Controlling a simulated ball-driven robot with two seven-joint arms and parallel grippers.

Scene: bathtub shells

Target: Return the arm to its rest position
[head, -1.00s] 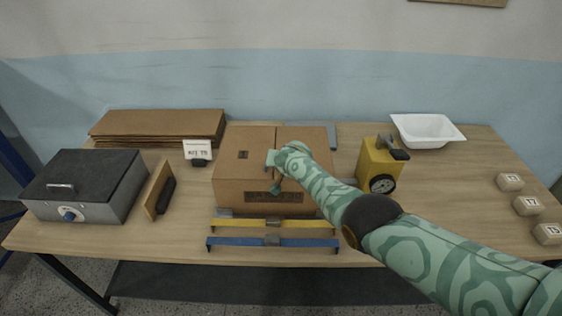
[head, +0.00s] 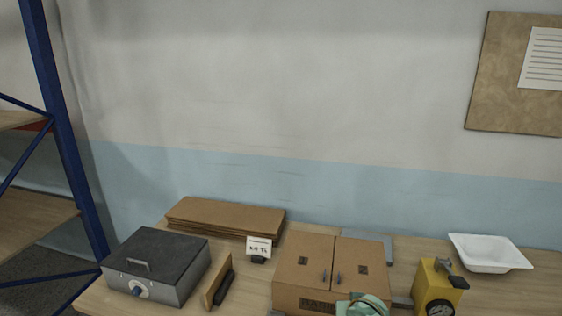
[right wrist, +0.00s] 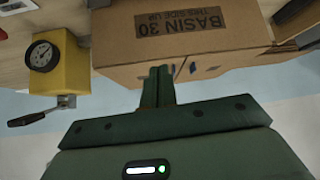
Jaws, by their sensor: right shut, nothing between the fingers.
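My right gripper (right wrist: 158,88) shows in the right wrist view with its two dark green fingers together and nothing between them. It is in front of the cardboard box (right wrist: 185,32), whose printed "BASIN 30 THIS SIDE UP" appears upside down there. I cannot tell whether the fingers touch the box. In the head view, part of my green patterned right arm shows at the bottom edge, overlapping the front of the box (head: 303,262); its fingers are not clear there. My left arm and gripper are not in view.
On the table stand a grey case (head: 155,268), flat cardboard sheets (head: 225,216), a small sign (head: 258,246), a wooden float (head: 216,282), a yellow device (head: 436,286) and a white basin (head: 490,254). A blue-framed shelf (head: 68,150) stands at the left.

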